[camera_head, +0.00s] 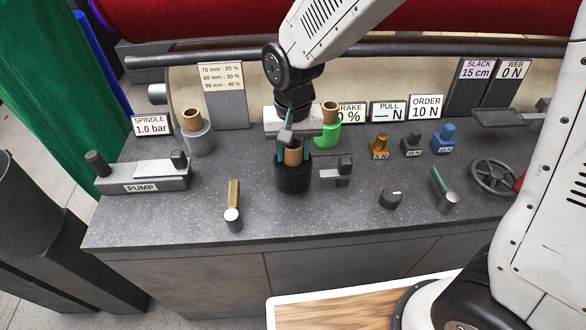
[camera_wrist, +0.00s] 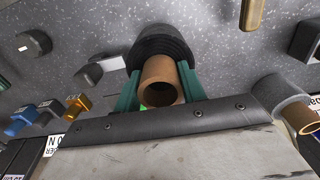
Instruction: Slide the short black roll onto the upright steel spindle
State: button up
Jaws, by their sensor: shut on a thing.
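The short black roll (camera_head: 293,178) has a brown core tube (camera_head: 293,151) standing out of its top. It is upright, at the middle of the bench. My gripper (camera_head: 293,148) is above it with its teal fingers on both sides of the core, shut on it. In the wrist view the fingers clasp the core (camera_wrist: 160,82), and the black roll (camera_wrist: 163,44) lies beyond. I cannot tell whether the roll's underside touches the bench. I cannot make out the upright steel spindle in either view; the roll or gripper may hide it.
A green roll (camera_head: 327,137) stands close behind my gripper, and a grey roll (camera_head: 199,139) to the left. A small block fixture (camera_head: 338,171) is right beside the black roll. A lever (camera_head: 233,212), pump (camera_head: 143,178), knob (camera_head: 390,199) and small weights (camera_head: 411,144) are around.

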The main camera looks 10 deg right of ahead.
jog(key=shift+f, duration=0.45)
dwell(0.3)
jog(key=o, duration=1.2)
notch_tip(320, 180, up, 8)
jog(key=shift+f, duration=0.1)
